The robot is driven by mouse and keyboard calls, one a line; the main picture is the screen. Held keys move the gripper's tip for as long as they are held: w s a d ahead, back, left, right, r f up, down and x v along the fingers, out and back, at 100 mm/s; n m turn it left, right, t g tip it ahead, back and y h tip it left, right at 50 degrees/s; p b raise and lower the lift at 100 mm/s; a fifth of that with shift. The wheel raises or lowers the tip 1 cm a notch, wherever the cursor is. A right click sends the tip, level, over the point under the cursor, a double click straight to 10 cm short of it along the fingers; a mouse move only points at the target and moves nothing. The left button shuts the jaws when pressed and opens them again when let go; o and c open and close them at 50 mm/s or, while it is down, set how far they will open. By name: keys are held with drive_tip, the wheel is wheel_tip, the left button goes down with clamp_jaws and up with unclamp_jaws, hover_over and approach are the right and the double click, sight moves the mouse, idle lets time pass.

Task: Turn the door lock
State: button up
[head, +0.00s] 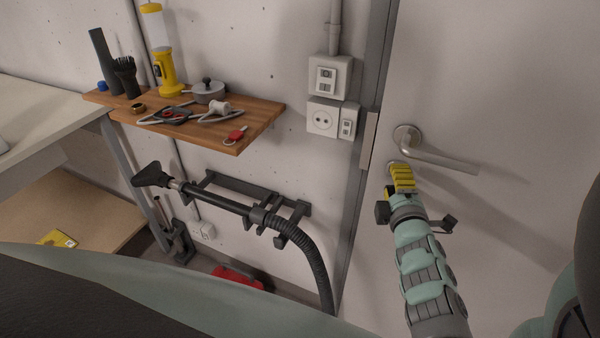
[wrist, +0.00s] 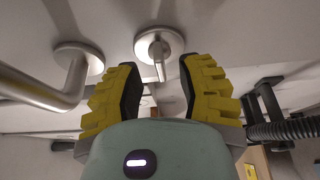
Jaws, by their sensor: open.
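The door lock is a round metal rosette with a small turn piece (wrist: 158,47). In the wrist view it sits just beyond and between the fingertips of my gripper (wrist: 157,75). The two yellow fingers with black pads are spread apart, one on each side of the turn piece, with nothing held. In the head view my gripper (head: 403,178) is at the door just below the lever handle (head: 440,157) and hides most of the lock. The handle also shows at the left of the wrist view (wrist: 70,85). I cannot tell whether the fingers touch the lock.
The pale door (head: 500,80) stands beside a grey frame (head: 372,110). Left of it are wall switches and a socket (head: 328,95), a wooden shelf (head: 255,118) with tools, and a vacuum hose (head: 310,255) on a wall rack. The lever handle is close to my gripper.

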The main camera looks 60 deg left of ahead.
drive_tip(key=v, duration=1)
idle(0.3)
